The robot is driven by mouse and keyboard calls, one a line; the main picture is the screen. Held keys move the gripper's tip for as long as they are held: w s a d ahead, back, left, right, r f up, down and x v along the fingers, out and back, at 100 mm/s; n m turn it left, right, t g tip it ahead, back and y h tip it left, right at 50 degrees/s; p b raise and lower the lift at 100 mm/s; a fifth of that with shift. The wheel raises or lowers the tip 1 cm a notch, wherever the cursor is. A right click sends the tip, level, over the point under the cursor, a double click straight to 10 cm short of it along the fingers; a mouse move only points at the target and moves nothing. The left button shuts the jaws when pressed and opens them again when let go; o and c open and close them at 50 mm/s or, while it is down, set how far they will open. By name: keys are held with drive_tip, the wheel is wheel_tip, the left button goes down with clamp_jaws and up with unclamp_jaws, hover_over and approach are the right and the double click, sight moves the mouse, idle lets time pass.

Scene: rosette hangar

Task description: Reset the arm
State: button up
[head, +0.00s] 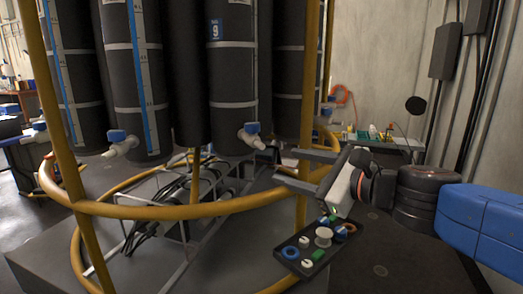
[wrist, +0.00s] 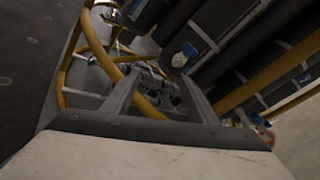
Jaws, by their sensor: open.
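My gripper (head: 296,168) shows at the right of the head view, its two grey fingers spread apart and pointing left toward the yellow frame. It is open and nothing is between the fingers. The fingers also show in the wrist view (wrist: 158,98), reaching away from the pale gripper body. My arm runs from the gripper to the right edge of the head view, with dark joints and a blue link. The gripper is above and beyond a small black tray (head: 283,262), apart from it.
A rosette of black cylinders (head: 230,60) with white and blue valves (head: 122,142) stands inside a yellow tube frame (head: 180,210), close to the fingers. The tray holds several small rings and fittings. A bench (head: 385,142) with small items stands behind the arm.

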drive_tip(key=s+d+f+n+g+h, duration=0.2)
drive_tip(key=s+f+n, duration=0.2)
drive_tip(key=f+n, duration=0.25)
drive_tip(key=s+d+f+n+g+h, duration=0.2)
drive_tip(key=s+d+f+n+g, duration=0.15)
drive_tip(key=f+n, duration=0.3)
drive_tip(key=s+d+f+n+g+h, duration=0.1)
drive_tip(key=s+d+f+n+h, duration=0.2)
drive_tip(key=d, duration=0.4)
drive_tip(key=s+d+f+n+g+h, duration=0.1)
drive_tip(key=s+d+f+n+h, duration=0.3)
drive_tip(key=d+f, duration=0.4)
drive_tip(key=shift+s+f+n, duration=0.15)
drive_tip(key=shift+s+n, duration=0.25)
drive_tip(key=shift+n, duration=0.3)
